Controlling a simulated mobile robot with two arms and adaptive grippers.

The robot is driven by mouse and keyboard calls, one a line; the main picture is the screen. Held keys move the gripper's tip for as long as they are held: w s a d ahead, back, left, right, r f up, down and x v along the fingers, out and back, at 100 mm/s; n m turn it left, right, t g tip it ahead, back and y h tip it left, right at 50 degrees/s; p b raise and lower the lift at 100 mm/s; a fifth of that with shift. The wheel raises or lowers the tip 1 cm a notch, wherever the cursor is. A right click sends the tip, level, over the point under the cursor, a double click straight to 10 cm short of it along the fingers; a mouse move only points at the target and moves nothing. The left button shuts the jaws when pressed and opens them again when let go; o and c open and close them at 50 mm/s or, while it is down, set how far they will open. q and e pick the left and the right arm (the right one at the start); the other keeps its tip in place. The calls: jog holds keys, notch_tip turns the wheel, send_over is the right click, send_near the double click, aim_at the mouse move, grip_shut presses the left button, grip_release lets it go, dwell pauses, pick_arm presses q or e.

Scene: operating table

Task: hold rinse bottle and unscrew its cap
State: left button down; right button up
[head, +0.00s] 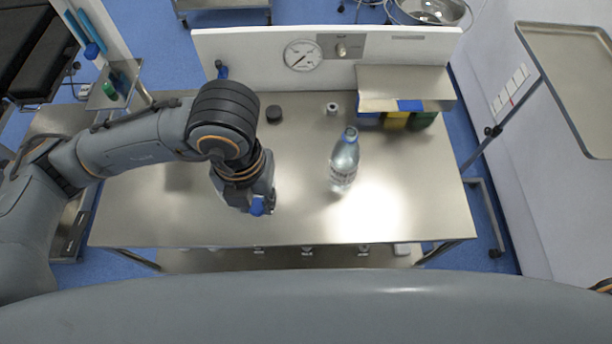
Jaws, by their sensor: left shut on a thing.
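A clear bottle (344,164) with a pale label stands upright on the steel table, right of the middle. Its top (350,134) is blue; whether that is a cap or only a neck ring is too small to tell. My left gripper (262,206) points down over the table, left of the bottle and apart from it. It is shut on a small blue thing (257,206), mostly hidden by the fingers, possibly a cap. My right gripper is out of view.
The steel table (300,228) has free room around the bottle. A raised shelf (404,82) with coloured boxes below stands at the back right, before a white panel with a gauge (303,55).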

pick_arm(q)
jog(key=s+d+n, duration=0.2)
jog(key=n, duration=0.4)
jog(key=p, duration=0.3)
send_over(306, 189)
jog(key=f, duration=0.6)
jog(key=s+f, duration=0.1)
jog(key=f, duration=0.2)
jog(key=shift+a+f, duration=0.15)
jog(key=shift+f, duration=0.1)
jog(key=shift+w+f, duration=0.3)
jog(key=shift+f, duration=0.1)
jog(key=f+p, duration=0.2)
jog(key=f, duration=0.1)
jog(key=shift+w+d, duration=0.15)
jog(key=shift+d, duration=0.05)
jog(key=shift+f, duration=0.2)
jog(key=shift+f, duration=0.1)
